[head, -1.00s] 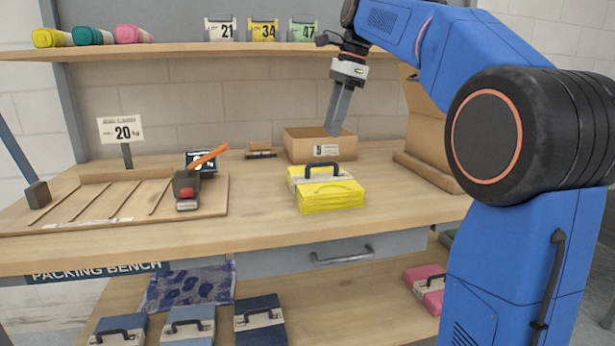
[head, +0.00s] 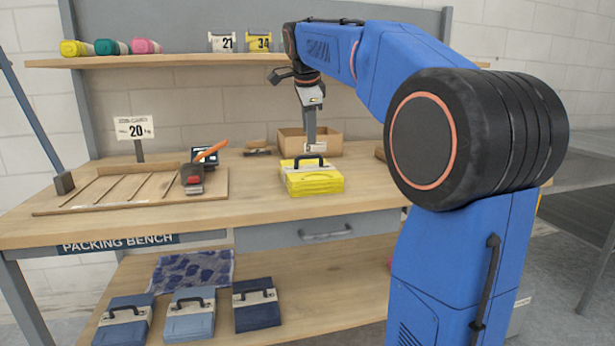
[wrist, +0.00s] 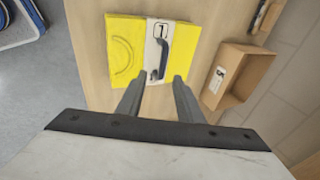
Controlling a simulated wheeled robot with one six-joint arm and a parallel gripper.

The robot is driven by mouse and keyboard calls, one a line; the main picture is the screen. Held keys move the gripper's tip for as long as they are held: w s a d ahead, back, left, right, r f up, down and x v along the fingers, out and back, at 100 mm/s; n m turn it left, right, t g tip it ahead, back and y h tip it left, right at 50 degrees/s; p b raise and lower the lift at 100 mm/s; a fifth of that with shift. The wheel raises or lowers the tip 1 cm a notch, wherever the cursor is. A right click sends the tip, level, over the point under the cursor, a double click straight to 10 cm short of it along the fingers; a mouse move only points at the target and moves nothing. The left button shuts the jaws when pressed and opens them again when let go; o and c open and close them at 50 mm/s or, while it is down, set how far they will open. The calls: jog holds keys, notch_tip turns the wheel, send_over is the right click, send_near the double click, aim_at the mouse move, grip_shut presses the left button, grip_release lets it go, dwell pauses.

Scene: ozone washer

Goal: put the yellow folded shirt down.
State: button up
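The yellow folded shirt (head: 313,183) lies flat on the packing bench top, with a pale band and a dark handle (head: 310,161) on it. In the wrist view the shirt (wrist: 125,50) is just beyond my fingertips, and its handle (wrist: 162,55) stands beyond the gap between them. My gripper (wrist: 159,82) is open and empty, with its two fingers apart. In the head view my gripper (head: 309,147) points down, just above the handle in the picture. No contact between fingers and handle shows.
An open cardboard box (head: 325,143) stands behind the shirt. A slatted wooden board (head: 110,198) with a scanner-like device (head: 192,178) and a "20" sign (head: 134,128) is at the left. A shelf (head: 200,61) runs above.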

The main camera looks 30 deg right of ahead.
aim_at(309, 156)
jog(key=x, duration=0.4)
jog(key=shift+d, duration=0.1)
jog(key=shift+w+a+x, duration=0.1)
jog(key=shift+w+x, duration=0.05)
jog(key=shift+x, duration=1.15)
jog(key=shift+w+a+x, duration=0.1)
jog(key=shift+w+x, duration=0.05)
jog(key=shift+x, duration=1.15)
grip_shut()
jog(key=shift+r, duration=0.1)
